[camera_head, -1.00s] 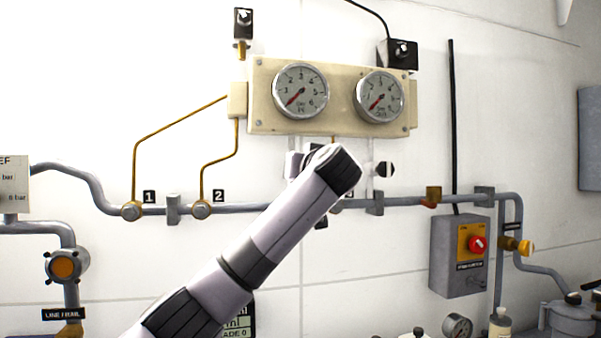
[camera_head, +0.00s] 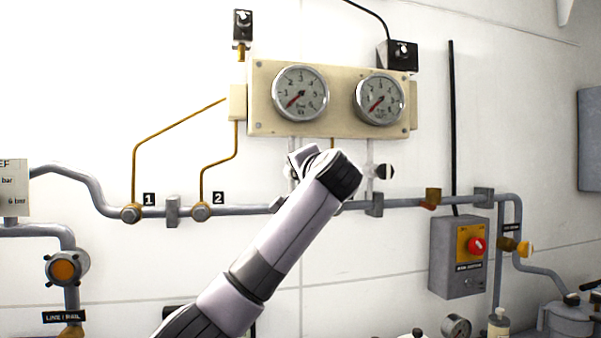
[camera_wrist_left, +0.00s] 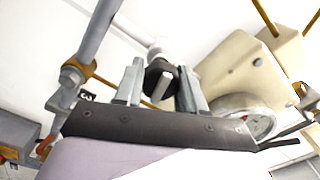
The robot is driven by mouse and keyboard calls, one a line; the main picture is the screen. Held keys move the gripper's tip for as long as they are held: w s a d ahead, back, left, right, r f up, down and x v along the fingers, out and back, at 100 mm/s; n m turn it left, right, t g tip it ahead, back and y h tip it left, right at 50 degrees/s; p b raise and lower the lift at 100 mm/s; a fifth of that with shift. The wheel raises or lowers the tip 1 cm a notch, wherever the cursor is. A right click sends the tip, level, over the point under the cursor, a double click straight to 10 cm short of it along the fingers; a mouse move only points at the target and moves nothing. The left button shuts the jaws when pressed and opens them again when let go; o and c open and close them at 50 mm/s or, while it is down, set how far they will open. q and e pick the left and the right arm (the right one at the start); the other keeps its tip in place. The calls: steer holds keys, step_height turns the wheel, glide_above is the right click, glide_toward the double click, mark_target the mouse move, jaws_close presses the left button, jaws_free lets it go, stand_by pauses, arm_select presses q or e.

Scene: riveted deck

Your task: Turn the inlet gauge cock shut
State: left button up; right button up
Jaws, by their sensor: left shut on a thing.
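Two gauge cocks sit below the cream gauge panel (camera_head: 340,122). The right one, a black-and-white knob (camera_head: 384,171), shows on a white stem below the right gauge (camera_head: 380,98). The other, below the left gauge (camera_head: 300,93), is hidden behind my left arm in the head view. In the left wrist view my left gripper (camera_wrist_left: 160,88) has its two fingers on either side of a black cock handle (camera_wrist_left: 158,70), shut on it. I cannot read a label saying which cock is the inlet one. My right gripper is not in view.
A grey pipe (camera_head: 250,209) runs along the wall below the panel, with thin brass lines (camera_head: 134,170) on the left. A grey switch box (camera_head: 459,256) with a red knob stands at right. The wall between panel and box is mostly clear.

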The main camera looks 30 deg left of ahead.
arm_select(q)
steer(key=shift+f+m, duration=0.1)
steer(key=shift+m, duration=1.5)
steer(key=o, duration=1.1)
steer(key=shift+c, duration=0.2)
steer(key=shift+d, duration=0.1)
steer(key=b+v, duration=0.2)
steer(key=v, duration=0.5)
steer(key=shift+b, duration=0.3)
